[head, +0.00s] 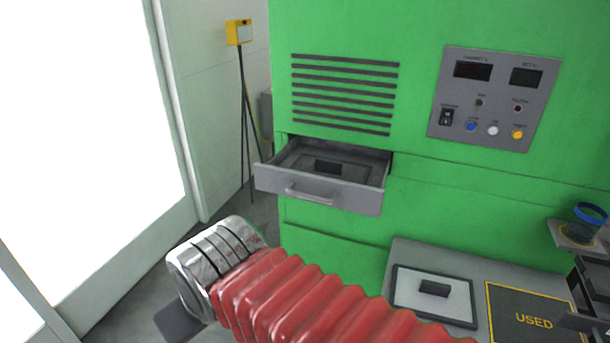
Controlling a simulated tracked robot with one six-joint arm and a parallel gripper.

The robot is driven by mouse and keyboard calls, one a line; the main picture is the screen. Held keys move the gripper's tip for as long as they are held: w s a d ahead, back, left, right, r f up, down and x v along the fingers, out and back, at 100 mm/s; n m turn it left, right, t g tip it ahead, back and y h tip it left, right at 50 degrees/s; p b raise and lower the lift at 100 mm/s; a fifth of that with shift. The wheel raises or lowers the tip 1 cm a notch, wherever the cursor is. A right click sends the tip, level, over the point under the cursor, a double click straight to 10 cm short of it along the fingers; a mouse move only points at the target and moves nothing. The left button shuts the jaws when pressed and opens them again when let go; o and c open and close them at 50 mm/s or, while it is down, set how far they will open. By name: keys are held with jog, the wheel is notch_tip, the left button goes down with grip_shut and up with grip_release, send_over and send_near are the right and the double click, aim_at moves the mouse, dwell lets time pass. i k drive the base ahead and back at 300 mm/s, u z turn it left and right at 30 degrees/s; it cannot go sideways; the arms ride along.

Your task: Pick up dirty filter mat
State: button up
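A grey drawer (267,178) stands pulled out of the green machine, left of centre. A dark grey filter mat (352,173) with a black block grip (328,167) on top lies flat inside it; the drawer front hides its near edge. A pale filter mat (455,300) with a dark rim and a black grip (433,288) lies on the grey table at lower right. My arm, with red bellows and a silver ribbed joint, reaches in from the bottom, in front of and below the drawer.
A black square marked USED (535,321) lies bare on the table (412,253), partly cut off. A blue-rimmed cup (587,222) sits on a small shelf at right. A control panel (495,98) is above. A yellow box on a stand (239,32) is left of the machine.

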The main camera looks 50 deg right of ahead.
aim_at(360, 173)
jog(key=u, duration=0.3)
jog(key=k, duration=1.9)
jog(key=z, duration=0.65)
jog(key=i, duration=0.95)
jog(key=z, duration=0.05)
